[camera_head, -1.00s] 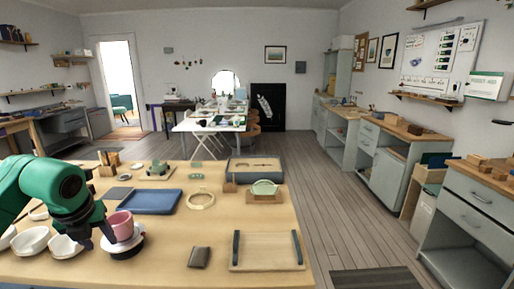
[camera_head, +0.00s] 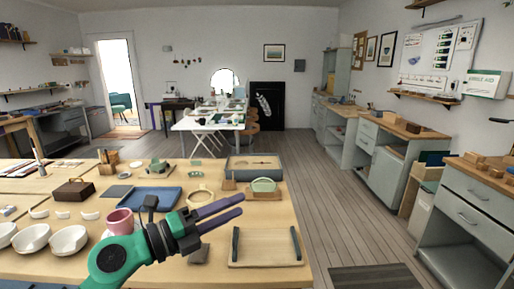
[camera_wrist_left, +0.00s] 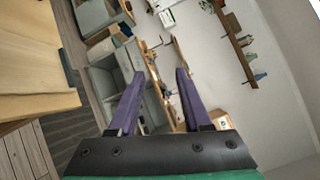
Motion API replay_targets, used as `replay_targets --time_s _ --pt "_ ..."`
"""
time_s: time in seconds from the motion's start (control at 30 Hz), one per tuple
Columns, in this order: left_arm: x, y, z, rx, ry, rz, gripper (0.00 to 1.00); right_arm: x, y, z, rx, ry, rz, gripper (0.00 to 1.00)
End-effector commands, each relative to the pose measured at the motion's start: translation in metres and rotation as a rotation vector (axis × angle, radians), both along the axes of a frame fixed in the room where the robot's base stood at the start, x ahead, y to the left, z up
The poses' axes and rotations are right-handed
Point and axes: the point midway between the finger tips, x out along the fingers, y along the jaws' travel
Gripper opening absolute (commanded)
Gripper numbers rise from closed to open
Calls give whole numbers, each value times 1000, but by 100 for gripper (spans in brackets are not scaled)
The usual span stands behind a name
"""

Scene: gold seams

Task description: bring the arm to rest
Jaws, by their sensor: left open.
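My left arm is green and comes in from the lower left in the head view. Its gripper (camera_head: 240,207) is open and empty, with two purple fingers pointing right above the table, over the area between the blue tray and the wooden tray. In the left wrist view the same gripper (camera_wrist_left: 155,88) shows its fingers apart with nothing between them. A pink cup (camera_head: 120,221) stands behind the arm, its lower part partly hidden. My right gripper is in neither view.
The wooden table (camera_head: 225,270) carries a blue tray (camera_head: 135,196), white bowls (camera_head: 68,241), a wooden tray with dark handles (camera_head: 265,250), a dark small item (camera_head: 199,254) partly hidden by the gripper, and a green bowl on a stand (camera_head: 264,185).

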Motion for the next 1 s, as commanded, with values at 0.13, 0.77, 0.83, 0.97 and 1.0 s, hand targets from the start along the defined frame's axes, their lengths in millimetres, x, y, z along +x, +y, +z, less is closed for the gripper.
replay_targets --time_s 0.13,0.77,0.83,0.97,1.0 --pt "18 71 27 -676 163 314 48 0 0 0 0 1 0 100" --pt "-142 191 -316 -1132 1542 1567 48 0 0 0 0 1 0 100" --pt "-167 184 -330 -1089 1652 1621 48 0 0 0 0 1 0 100" --pt "-192 173 -363 -1024 1780 1680 48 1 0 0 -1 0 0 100" --pt "-189 173 -378 -1018 1782 1686 48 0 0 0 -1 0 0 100"
